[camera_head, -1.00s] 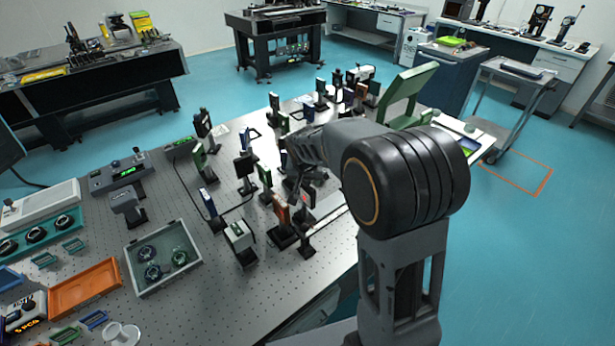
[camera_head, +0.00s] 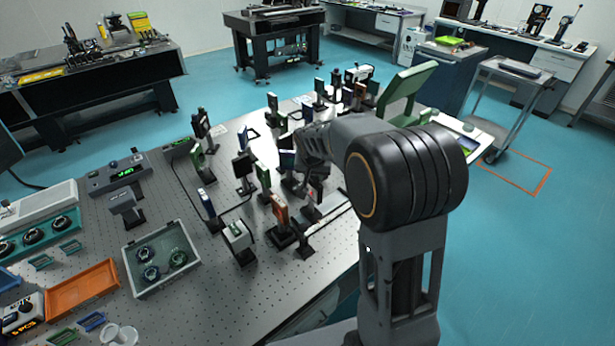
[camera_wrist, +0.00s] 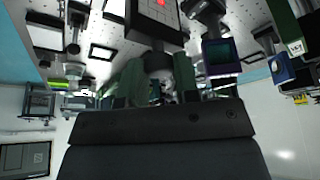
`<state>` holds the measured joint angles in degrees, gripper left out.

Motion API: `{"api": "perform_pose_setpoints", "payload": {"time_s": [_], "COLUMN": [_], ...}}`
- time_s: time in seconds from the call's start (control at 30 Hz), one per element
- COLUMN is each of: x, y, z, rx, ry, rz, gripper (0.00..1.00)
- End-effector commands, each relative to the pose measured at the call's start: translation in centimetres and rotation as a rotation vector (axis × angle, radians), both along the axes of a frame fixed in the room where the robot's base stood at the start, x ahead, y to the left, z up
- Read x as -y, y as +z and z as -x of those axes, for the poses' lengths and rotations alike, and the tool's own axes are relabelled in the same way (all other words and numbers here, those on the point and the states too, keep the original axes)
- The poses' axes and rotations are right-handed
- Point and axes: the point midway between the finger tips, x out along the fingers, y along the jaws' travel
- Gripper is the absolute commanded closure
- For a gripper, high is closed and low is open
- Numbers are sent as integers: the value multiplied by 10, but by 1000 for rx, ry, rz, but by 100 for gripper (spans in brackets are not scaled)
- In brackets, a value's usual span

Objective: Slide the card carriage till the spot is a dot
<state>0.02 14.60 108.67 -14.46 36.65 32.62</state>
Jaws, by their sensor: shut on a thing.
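My gripper (camera_wrist: 158,78) is shut on the stem under the card of the card carriage (camera_wrist: 158,60), with a green finger on each side, in the wrist view. The card is partly cut off there, so the spot's full shape cannot be told. In the head view my gripper (camera_head: 314,182) is over the right part of the optical table, by the pale rail (camera_head: 332,213); my arm hides much of the carriage.
Several posts with optics stand close around, among them an orange-brown mount (camera_head: 280,208) and a white box on a post (camera_head: 236,236). A grey tray (camera_head: 190,262) and an orange tray (camera_head: 82,288) lie at the left. The table's front middle is clear.

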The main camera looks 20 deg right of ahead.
Motion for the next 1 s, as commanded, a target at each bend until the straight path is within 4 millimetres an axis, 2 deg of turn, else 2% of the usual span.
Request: {"api": "perform_pose_setpoints", "payload": {"time_s": [0.27,0.3,0.5,0.8,1.0], "x": [-2,-2,-1,-1,-5], "y": [0,0,0,2,26], "z": [0,0,0,0,9], "rx": [0,0,0,1,5], "ry": [2,3,1,1,2], "rz": [-3,-3,-3,-3,-3], "gripper": [100,67,48,47,47]}}
